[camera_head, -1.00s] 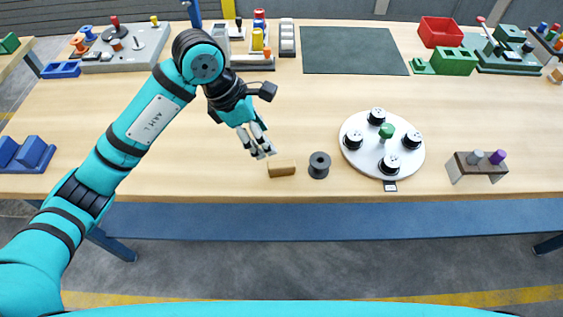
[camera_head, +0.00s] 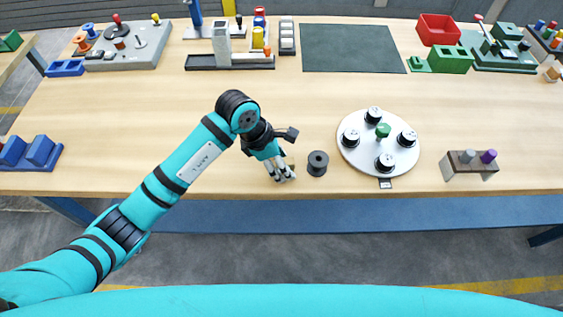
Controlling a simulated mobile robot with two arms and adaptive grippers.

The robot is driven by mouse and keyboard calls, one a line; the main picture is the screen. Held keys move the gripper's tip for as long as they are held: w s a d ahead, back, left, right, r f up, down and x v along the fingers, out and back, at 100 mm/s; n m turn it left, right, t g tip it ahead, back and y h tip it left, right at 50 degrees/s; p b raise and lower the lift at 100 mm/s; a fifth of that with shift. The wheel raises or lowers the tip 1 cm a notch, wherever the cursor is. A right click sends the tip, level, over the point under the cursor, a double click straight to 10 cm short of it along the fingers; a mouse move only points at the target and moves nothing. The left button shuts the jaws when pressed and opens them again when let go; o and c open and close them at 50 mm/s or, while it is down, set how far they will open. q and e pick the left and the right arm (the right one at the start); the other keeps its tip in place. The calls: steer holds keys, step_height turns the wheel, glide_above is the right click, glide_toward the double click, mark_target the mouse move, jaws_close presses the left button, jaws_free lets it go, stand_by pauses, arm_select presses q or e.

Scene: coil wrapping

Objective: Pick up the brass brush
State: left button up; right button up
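My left gripper (camera_head: 281,176) points down at the front edge of the table, just left of a dark grey spool (camera_head: 317,163). Its fingers cover the spot where a small golden-brown block, likely the brass brush, lay in the earlier frame. The block is now hidden behind the fingers, and I cannot tell whether they are closed on it. My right gripper is not in view.
A round white plate (camera_head: 350,160) with black-and-white knobs and a green central knob is right of the spool. A small stand (camera_head: 450,166) holds grey and purple pegs further right. A dark green mat (camera_head: 352,48) lies at the back. The table's middle is clear.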

mark_target(286, 160)
arm_select(q)
jaws_close()
stand_by(0.4)
steer(key=shift+r+b, duration=0.35)
steer(key=shift+r, duration=0.2)
steer(key=shift+w+r+b, duration=0.1)
steer(key=shift+r+b, duration=0.4)
steer(key=shift+r, duration=0.45)
steer(key=s+d+r+b, duration=0.1)
steer(key=s+d+b, duration=0.1)
steer(key=s, duration=0.5)
steer(key=s+d+r+b, duration=0.1)
steer(key=s+d+b, duration=0.1)
steer(key=s, duration=0.6)
steer(key=shift+d, duration=0.8)
steer(key=shift+s, duration=0.1)
